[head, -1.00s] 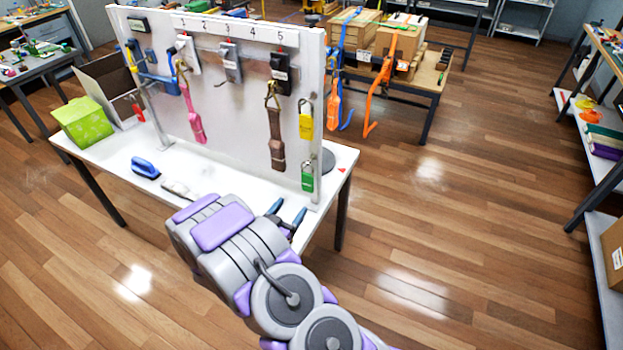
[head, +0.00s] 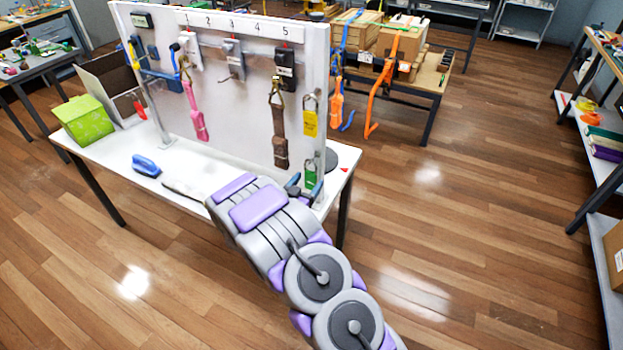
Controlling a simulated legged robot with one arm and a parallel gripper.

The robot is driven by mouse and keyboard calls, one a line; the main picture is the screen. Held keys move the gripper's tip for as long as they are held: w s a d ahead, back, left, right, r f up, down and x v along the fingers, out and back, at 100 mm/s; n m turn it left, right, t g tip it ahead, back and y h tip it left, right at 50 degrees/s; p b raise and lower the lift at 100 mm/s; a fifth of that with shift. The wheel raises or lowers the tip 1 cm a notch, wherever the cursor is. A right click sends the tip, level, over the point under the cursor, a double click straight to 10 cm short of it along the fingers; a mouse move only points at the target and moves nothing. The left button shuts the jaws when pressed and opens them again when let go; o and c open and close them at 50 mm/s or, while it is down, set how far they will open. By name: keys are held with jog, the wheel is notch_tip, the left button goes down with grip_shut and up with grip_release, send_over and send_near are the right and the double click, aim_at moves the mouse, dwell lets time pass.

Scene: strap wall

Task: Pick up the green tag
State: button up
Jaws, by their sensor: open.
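The green tag (head: 310,178) hangs low near the right edge of the white upright panel, below a yellow tag (head: 310,122). Its lower part is partly hidden by my gripper. My gripper (head: 304,188) is open, with its blue-tipped fingers in front of the lower right of the panel, one on the left and one on the right near the green tag. I cannot tell from this view whether the fingers touch the tag or how far in front of it they are.
The white panel (head: 230,110) stands on a white table. A brown strap (head: 279,135) hangs left of the tags, and a pink strap (head: 195,110) farther left. A blue-handled brush (head: 146,166) and a green box (head: 84,121) lie on the table.

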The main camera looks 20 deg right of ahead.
aim_at(310, 178)
jog(key=shift+w, duration=0.3)
jog(key=shift+w+d, duration=0.2)
jog(key=shift+w, duration=0.1)
jog(key=x, duration=0.3)
jog(key=b+x, duration=0.1)
jog(key=shift+s+d, duration=0.1)
jog(key=shift+d, duration=0.45)
jog(key=shift+a, duration=0.65)
jog(key=shift+c, duration=0.6)
jog(key=shift+a, duration=0.25)
jog(key=c, duration=0.3)
jog(key=shift+d, duration=0.55)
jog(key=c, duration=0.5)
jog(key=shift+c, duration=0.7)
